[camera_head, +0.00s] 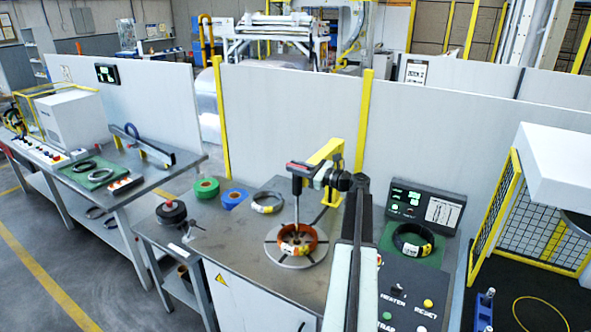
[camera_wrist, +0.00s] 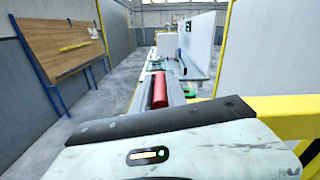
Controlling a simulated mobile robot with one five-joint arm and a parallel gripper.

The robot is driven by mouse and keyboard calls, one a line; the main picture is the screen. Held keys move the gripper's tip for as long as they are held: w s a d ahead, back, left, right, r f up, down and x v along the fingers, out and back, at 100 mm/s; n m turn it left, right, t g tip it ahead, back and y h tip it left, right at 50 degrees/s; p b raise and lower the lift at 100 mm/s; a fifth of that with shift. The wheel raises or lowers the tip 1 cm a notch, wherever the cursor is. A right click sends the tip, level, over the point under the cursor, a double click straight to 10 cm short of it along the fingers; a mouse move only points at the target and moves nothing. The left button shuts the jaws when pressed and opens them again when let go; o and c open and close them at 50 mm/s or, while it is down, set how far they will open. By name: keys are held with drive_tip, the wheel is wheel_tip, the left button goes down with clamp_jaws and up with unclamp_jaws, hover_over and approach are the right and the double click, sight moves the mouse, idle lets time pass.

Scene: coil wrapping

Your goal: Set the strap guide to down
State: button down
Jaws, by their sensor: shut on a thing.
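The strap guide shows in the head view as a yellow bracket (camera_head: 328,152) with a grey upright rod (camera_head: 297,200) over the turntable (camera_head: 272,250). The rod's lower end is at the orange-brown coil (camera_head: 291,240). My gripper (camera_head: 301,168) is at the top of the rod, shut on the strap guide's handle; its fingertips are hard to make out. In the wrist view, a red cylinder (camera_wrist: 159,90) stands beyond the white and black gripper body, and a yellow beam (camera_wrist: 285,110) runs at the right. The grip itself is hidden there.
Green (camera_head: 206,188) and blue (camera_head: 234,197) rolls and a grey coil (camera_head: 267,202) lie on the bench left of the turntable. A black coil (camera_head: 413,240) lies at right by the control panel (camera_head: 405,305). A white partition (camera_head: 290,120) stands behind.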

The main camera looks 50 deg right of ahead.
drive_tip(key=shift+f, duration=0.25)
drive_tip(key=c, duration=1.4)
unclamp_jaws()
drive_tip(key=shift+o, duration=0.2)
drive_tip(key=v, duration=0.8)
drive_tip(key=shift+w+a, duration=0.1)
